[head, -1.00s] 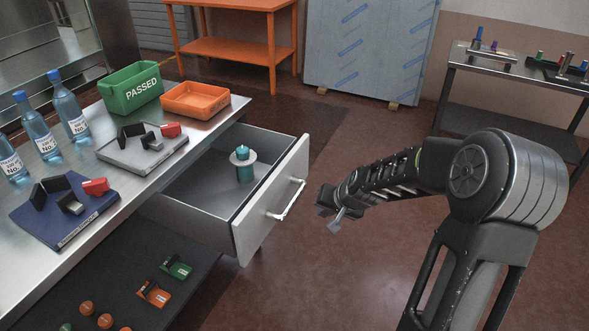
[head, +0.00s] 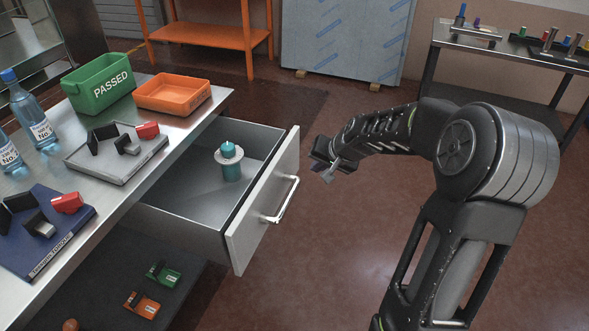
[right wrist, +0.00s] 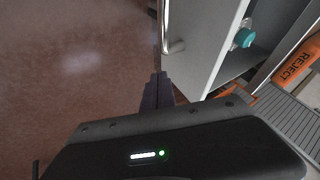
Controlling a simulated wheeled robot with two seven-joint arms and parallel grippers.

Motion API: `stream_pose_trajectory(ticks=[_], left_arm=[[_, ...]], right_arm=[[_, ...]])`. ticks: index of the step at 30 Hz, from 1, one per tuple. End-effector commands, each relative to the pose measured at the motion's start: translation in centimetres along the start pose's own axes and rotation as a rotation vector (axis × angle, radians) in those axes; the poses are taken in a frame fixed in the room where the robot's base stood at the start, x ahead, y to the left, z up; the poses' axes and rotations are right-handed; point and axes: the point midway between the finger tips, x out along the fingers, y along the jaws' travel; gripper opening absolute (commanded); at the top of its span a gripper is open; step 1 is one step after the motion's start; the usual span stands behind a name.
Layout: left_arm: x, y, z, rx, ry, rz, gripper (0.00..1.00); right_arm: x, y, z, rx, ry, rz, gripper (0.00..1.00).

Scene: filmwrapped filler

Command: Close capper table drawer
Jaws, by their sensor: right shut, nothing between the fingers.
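The capper table drawer (head: 234,235) is pulled open from the steel table (head: 222,95). Its front panel carries a silver bar handle (head: 281,200). A teal capped part with a pale collar (head: 230,165) stands inside the drawer. My right gripper (head: 325,170) is shut and empty, in the air to the right of the drawer front, apart from it. In the right wrist view the shut fingers (right wrist: 158,88) point toward the handle (right wrist: 173,44), with a gap between them. My left gripper is not in view.
A lower shelf (head: 180,255) holds small items. The floor right of the drawer is clear.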

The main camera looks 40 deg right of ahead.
Motion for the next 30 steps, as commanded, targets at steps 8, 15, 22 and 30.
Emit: stream_pose_trajectory(ticks=[8, 15, 22, 30], left_arm=[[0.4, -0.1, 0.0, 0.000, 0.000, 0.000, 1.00], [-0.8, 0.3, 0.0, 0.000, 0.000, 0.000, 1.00], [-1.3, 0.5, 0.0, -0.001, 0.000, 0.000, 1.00], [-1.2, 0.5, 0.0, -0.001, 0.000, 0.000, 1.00]], right_arm=[[5.6, 0.1, 0.2, 0.000, -0.004, 0.001, 0.00], [8.4, -2.1, 0.0, -0.005, -0.002, -0.002, 0.00], [9.4, -3.5, 0.0, 0.000, -0.001, 0.000, 0.00], [9.5, -3.5, 0.0, 0.000, 0.000, 0.000, 0.00]])
